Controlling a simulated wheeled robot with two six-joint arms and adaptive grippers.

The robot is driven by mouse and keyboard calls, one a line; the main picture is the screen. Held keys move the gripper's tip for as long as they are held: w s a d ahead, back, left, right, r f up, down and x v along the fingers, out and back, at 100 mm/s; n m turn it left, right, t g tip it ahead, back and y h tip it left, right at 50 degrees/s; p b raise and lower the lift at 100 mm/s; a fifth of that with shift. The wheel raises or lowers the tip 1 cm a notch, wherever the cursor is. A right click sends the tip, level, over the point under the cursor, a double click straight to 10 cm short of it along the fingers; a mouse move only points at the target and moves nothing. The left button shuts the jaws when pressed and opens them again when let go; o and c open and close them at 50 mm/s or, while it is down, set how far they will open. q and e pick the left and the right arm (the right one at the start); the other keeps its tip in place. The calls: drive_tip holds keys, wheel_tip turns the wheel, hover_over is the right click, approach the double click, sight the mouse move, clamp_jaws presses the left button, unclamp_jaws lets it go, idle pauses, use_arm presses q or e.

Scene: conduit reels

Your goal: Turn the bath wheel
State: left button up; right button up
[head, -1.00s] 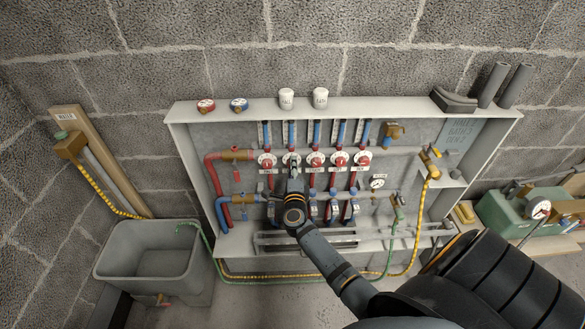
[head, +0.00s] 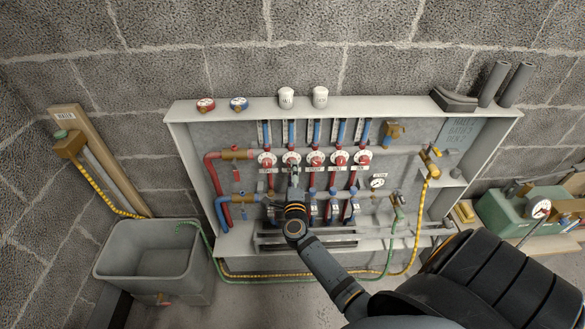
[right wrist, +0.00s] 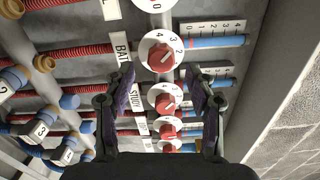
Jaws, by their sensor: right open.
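The bath wheel is a red knob on a white numbered dial (right wrist: 162,57), next to a label starting "BAT" in the right wrist view. In the head view it is the second wheel from the left (head: 291,158) in the manifold's row. My right gripper (right wrist: 161,76) is open and empty. Its two fingers stand wide apart, one either side of the knob's line, with the tips slightly below it in that view and no contact visible. In the head view this gripper (head: 293,177) is just below the wheel. My left gripper is out of view.
Similar red wheels sit close by, including one labelled study (right wrist: 167,102). Blue-tipped gauges (right wrist: 212,42) stand beside them. Red and blue pipes and valves fill the cabinet (head: 190,107). A grey tub (head: 150,250) is at left, a green machine (head: 515,208) at right.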

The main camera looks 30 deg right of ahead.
drive_tip(key=v, duration=0.8)
drive_tip(key=shift+s+a, duration=0.2)
drive_tip(key=s+a+f+n+g+y, duration=0.1)
drive_tip(key=s+a+f+n+y, duration=0.15)
drive_tip(key=f+n, duration=0.55)
drive_tip(key=s+a+f+n+g+y, duration=0.1)
drive_tip(key=a+f+n+y, duration=0.25)
drive_tip(key=f, duration=0.75)
drive_tip(key=s+a+f+n+g+y+p, duration=0.1)
drive_tip(key=s+f+n+g+y, duration=0.4)
drive_tip(key=s+f, duration=0.55)
drive_tip(key=s+d+f+n+g+h, duration=0.1)
drive_tip(key=s+f+n+g, duration=0.1)
drive_tip(key=s+f, duration=0.3)
drive_tip(key=s+d+f+n+g, duration=0.1)
drive_tip(key=s+f+n, duration=0.3)
drive_tip(key=s, duration=0.8)
drive_tip(key=s+d+f+n+g+h, duration=0.1)
drive_tip(key=s+d+f+n+g, duration=0.1)
drive_tip(key=s+f, duration=0.4)
drive_tip(key=shift+s+n+g+h+p, duration=0.35)
drive_tip(key=shift+s+n+g, duration=0.4)
drive_tip(key=shift+s+g, duration=0.4)
